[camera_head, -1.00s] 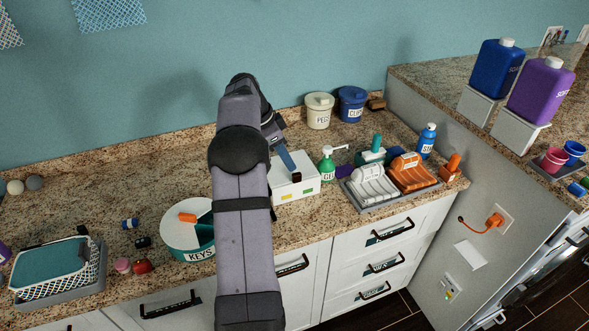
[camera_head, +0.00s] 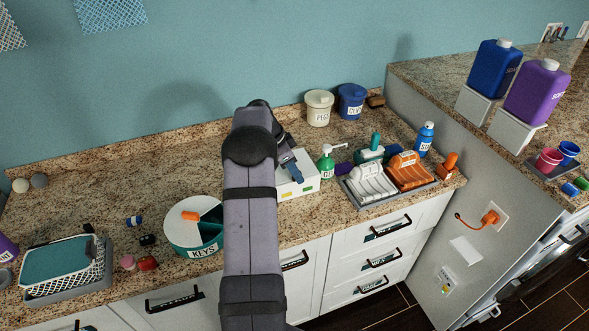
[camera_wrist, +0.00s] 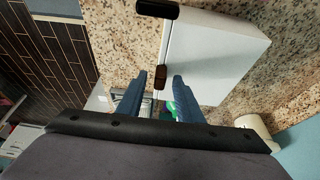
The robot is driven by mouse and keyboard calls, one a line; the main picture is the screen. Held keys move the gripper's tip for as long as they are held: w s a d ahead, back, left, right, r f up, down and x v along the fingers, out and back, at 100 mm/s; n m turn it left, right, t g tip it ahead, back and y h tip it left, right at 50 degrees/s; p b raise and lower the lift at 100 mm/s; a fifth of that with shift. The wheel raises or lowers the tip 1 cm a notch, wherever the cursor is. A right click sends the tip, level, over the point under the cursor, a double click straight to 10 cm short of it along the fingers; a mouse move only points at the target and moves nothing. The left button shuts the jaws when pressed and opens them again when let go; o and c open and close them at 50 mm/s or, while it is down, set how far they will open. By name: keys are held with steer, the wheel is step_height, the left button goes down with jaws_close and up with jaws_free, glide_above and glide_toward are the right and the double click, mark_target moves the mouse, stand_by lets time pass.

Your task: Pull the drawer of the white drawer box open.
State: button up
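The white drawer box (camera_head: 308,180) stands on the counter right of my arm in the head view, its left part hidden behind the arm. Coloured marks show low on its front. In the wrist view its white top (camera_wrist: 222,50) fills the upper right. Whether a finger touches the knob, I cannot tell. In the head view my gripper (camera_head: 291,168) is at the box, partly hidden.
A green pump bottle (camera_head: 326,165) stands close right of the box, then a grey tray (camera_head: 372,203) with white and orange holders. Two lidded tubs (camera_head: 319,108) stand behind. The round KEYS container (camera_head: 187,238) is left of my arm.

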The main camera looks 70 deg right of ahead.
steer(key=shift+c, duration=0.4)
jaws_close()
steer(key=s+a+b, duration=0.9)
steer(key=shift+s, duration=0.1)
steer(key=shift+o, duration=0.2)
jaws_free()
steer(key=shift+o, duration=0.2)
steer(key=shift+s+a, duration=0.1)
steer(key=shift+a, duration=0.05)
